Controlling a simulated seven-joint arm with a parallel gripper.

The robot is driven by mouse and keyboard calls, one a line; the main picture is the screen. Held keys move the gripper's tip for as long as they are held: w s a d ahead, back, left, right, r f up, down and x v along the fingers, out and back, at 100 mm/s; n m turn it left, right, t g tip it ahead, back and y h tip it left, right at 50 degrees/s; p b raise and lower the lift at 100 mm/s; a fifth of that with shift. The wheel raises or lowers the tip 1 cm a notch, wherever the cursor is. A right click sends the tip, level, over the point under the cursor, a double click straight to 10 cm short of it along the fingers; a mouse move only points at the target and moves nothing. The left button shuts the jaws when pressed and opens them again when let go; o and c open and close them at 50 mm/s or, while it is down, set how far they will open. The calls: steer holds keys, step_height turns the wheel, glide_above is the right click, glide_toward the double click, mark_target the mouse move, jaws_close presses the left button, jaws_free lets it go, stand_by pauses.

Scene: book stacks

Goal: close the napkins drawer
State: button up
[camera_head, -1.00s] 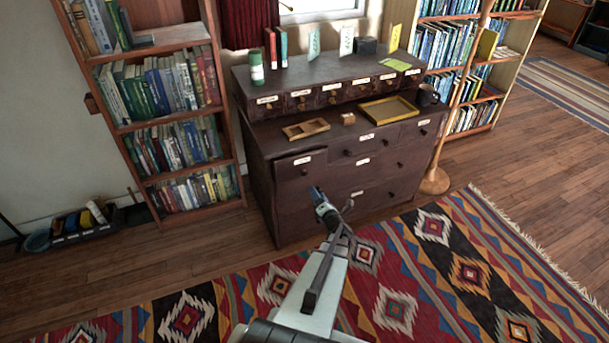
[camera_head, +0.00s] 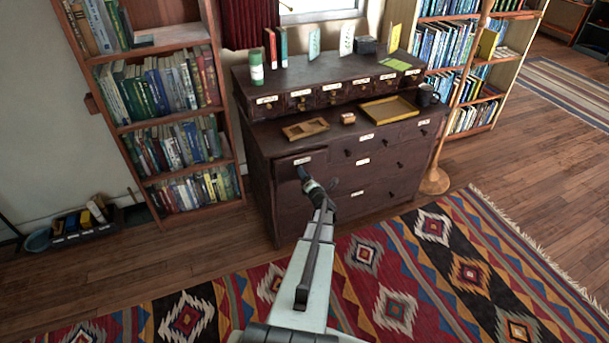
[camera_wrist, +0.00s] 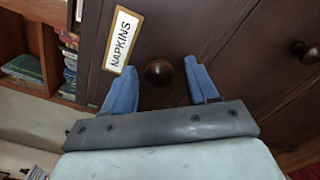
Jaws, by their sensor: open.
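The napkins drawer (camera_head: 286,174) is at the upper left of the dark chest's lower part, and its front stands slightly out from the chest. In the wrist view, its white label (camera_wrist: 122,40) reads NAPKINS, and its round dark knob (camera_wrist: 159,72) shows beside the label. My gripper (camera_head: 303,173) is at this drawer's front. In the wrist view, my gripper (camera_wrist: 161,68) is open, with one blue finger on each side of the knob. I cannot tell whether a finger touches the knob or the drawer front. The knob is hidden in the head view.
The dark chest (camera_head: 290,219) has other closed drawers. A small wooden tray (camera_head: 305,128), a yellow tray (camera_head: 390,109) and a dark mug (camera_head: 427,95) are on its top. A bookcase (camera_head: 150,130) stands at left. The patterned rug (camera_head: 395,305) in front is clear.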

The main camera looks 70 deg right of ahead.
steer(key=shift+w+d, duration=0.4)
steer(key=shift+c, duration=0.3)
jaws_close()
